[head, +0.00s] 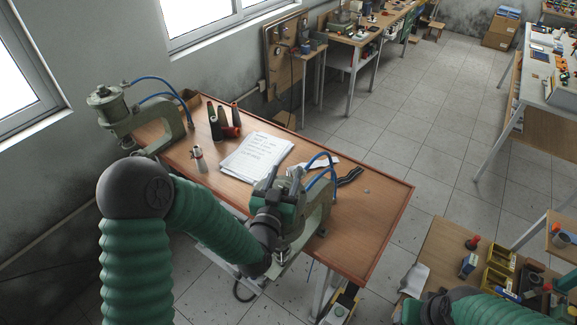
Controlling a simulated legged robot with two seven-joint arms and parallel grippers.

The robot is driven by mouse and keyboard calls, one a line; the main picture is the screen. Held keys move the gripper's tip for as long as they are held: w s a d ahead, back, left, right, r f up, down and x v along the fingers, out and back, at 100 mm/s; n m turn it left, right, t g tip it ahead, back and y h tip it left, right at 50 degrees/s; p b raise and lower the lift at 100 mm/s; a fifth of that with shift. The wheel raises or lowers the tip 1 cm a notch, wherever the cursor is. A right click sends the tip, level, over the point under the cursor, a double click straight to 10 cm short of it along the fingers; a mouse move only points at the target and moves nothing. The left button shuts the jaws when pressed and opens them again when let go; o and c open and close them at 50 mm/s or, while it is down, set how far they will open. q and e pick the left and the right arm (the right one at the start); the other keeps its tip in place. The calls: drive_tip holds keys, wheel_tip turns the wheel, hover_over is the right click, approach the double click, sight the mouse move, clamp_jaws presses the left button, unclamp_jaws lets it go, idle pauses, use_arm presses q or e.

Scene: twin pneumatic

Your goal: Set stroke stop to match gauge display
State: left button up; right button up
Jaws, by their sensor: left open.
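Two grey-green pneumatic presses with blue hoses stand on a wooden workbench (372,210). The far press (150,115) is at the bench's left end. The near press (318,208) is at the front, right of the middle. My left gripper (272,180) is open at the near press's head and hides part of it. I cannot tell whether it touches the press. I cannot make out a stroke stop or a gauge reading on either press. My right arm (480,308) shows at the bottom right; its gripper cannot be made out.
Printed sheets (256,153) lie mid-bench, with dark bottles (215,127) and a small red-topped bottle (199,158) to their left. A black-striped strip (349,177) lies right of the near press. A lower right table holds yellow bins (497,268). The bench's right end is mostly clear.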

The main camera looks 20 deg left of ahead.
use_arm(q)
drive_tip(key=shift+s+a+r, duration=0.1)
drive_tip(key=shift+s+r, duration=0.1)
drive_tip(key=shift+s, duration=0.15)
drive_tip(key=shift+s+a+r, duration=0.2)
drive_tip(key=shift+s+a, duration=0.05)
drive_tip(key=shift+s, duration=0.3)
drive_tip(key=c, duration=0.5)
drive_tip(key=shift+a, duration=0.1)
drive_tip(key=shift+c, duration=0.9)
drive_tip(key=shift+w, duration=0.1)
drive_tip(key=shift+c, duration=1.3)
drive_tip(key=shift+d+f, duration=0.1)
drive_tip(key=shift+d, duration=0.15)
clamp_jaws()
use_arm(e)
drive_tip(key=shift+s+a+r, duration=0.15)
drive_tip(key=shift+s+r, duration=0.1)
drive_tip(key=shift+s, duration=0.6)
use_arm(q)
drive_tip(key=shift+a+f, duration=0.1)
drive_tip(key=shift+a, duration=0.05)
use_arm(e)
drive_tip(key=shift+a+f, duration=0.15)
drive_tip(key=shift+f, duration=0.05)
